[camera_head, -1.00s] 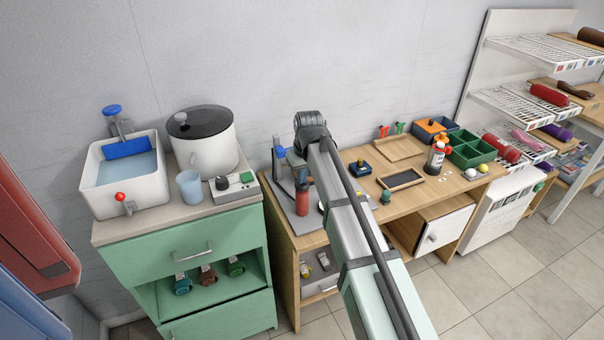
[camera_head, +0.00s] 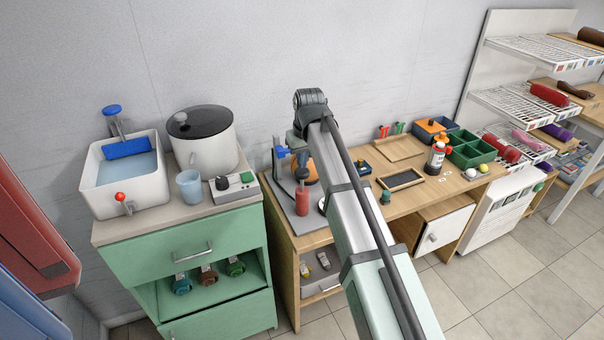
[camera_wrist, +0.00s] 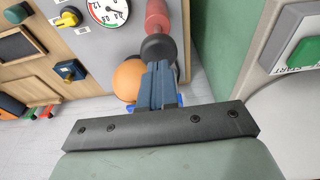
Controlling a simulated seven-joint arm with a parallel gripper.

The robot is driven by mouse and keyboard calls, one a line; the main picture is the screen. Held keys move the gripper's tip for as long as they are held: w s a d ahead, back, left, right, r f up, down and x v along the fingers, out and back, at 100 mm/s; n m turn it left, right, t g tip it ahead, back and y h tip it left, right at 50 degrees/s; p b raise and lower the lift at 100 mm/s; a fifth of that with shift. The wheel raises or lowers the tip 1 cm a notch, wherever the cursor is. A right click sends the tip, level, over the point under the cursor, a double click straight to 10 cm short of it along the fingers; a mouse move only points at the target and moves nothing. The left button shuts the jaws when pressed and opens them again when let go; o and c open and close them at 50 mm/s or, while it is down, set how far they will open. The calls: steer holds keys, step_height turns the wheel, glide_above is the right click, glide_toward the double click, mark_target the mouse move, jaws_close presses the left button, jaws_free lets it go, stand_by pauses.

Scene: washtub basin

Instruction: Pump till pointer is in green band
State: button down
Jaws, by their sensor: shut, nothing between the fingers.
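The red pump (camera_head: 302,202) stands upright on a grey plate on the wooden bench in the head view, with a dark knob (camera_head: 302,174) on top. In the wrist view the red pump body (camera_wrist: 157,14) is at the top, and its black knob (camera_wrist: 158,47) is just beyond my fingertips. The white gauge (camera_wrist: 107,10) is beside it, cut by the top edge; a red band shows, but I cannot tell the pointer's reading. My gripper (camera_wrist: 158,68) is shut with nothing held, its blue fingers close to the knob; whether they touch it is unclear. In the head view my arm hides most of the gauge.
An orange ball (camera_wrist: 128,78) lies beside the fingers. A yellow knob (camera_wrist: 68,18) and a blue-based button (camera_wrist: 69,71) are nearby. The green cabinet (camera_head: 190,245) stands left of the bench, carrying a basin (camera_head: 97,203) and pot (camera_head: 210,150). Trays and boxes are farther right.

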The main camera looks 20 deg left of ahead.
mark_target(303, 171)
stand_by(0.5)
steer(key=shift+f, duration=3.1)
steer(key=shift+r, duration=3.15)
steer(key=shift+r, duration=2)
